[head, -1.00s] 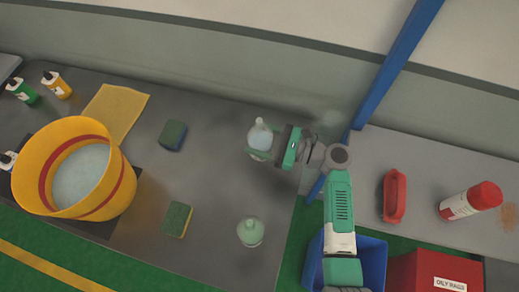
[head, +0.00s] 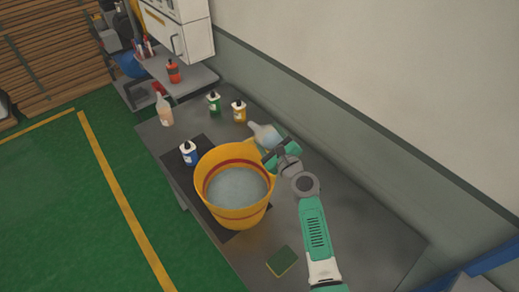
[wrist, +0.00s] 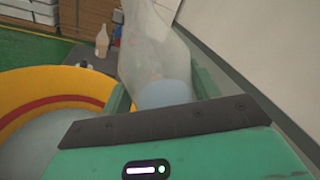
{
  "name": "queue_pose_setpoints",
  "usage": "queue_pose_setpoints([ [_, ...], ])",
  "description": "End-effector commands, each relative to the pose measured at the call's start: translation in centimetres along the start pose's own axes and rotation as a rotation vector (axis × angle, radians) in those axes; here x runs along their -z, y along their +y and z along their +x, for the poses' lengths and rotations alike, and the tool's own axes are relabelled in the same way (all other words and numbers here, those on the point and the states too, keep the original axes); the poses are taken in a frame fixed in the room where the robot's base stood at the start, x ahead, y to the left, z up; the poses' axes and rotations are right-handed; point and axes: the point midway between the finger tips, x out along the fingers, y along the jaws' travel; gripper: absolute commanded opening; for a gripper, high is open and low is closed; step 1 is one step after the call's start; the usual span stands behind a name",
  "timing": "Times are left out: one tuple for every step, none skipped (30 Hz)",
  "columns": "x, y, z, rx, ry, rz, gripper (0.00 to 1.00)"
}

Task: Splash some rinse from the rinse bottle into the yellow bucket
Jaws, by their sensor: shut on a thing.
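My gripper (head: 272,149) is shut on a clear bottle with pale blue liquid (head: 262,132), seemingly the rinse bottle. The bottle leans with its neck toward the upper left in the head view. It also fills the middle of the wrist view (wrist: 150,45), between my fingers, its neck end cut off at the top. The yellow bucket (head: 240,217) stands on the table just left of and below my gripper. It has a red band and holds greyish liquid. Its wall shows at the left of the wrist view (wrist: 45,84). No stream of liquid shows.
Green (head: 214,104), orange (head: 239,112) and blue (head: 188,154) bottles and a peach spray bottle (head: 164,112) stand around the bucket's far and left sides. A sponge (head: 281,261) lies on the grey table (head: 345,225). The table's right part is clear. A wall runs behind.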

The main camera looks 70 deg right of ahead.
Motion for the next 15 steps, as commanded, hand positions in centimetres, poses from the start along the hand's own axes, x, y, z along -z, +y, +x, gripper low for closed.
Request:
queue_pose_setpoints([
  [-0.1, -0.4, 0.1, 0.007, 0.003, -0.003, 0.27],
  [-0.1, -0.4, 0.1, 0.009, 0.005, -0.004, 0.27],
  [-0.1, -0.5, 0.1, 0.011, 0.006, -0.005, 0.27],
  [-0.1, -0.4, 0.1, 0.011, 0.006, -0.006, 0.27],
  [0.0, -0.4, 0.1, 0.011, 0.006, -0.007, 0.27],
  [0.2, -0.3, 0.1, 0.011, 0.006, -0.013, 0.27],
  [0.4, -0.3, 0.1, 0.011, 0.006, -0.021, 0.27],
  [0.6, -0.2, 0.1, 0.011, 0.006, -0.032, 0.27],
  [1.0, -0.2, 0.1, 0.012, 0.006, -0.05, 0.27],
  [1.4, -0.2, 0.1, 0.012, 0.006, -0.068, 0.27],
  [1.7, -0.1, 0.1, 0.012, 0.006, -0.089, 0.27],
  [2.1, 0.0, 0.1, 0.012, 0.006, -0.12, 0.27],
  [2.5, -0.1, 0.1, 0.012, 0.006, -0.144, 0.27],
  [2.8, -0.1, 0.1, 0.013, 0.006, -0.167, 0.27],
  [3.1, 0.0, 0.1, 0.012, 0.005, -0.198, 0.27],
])
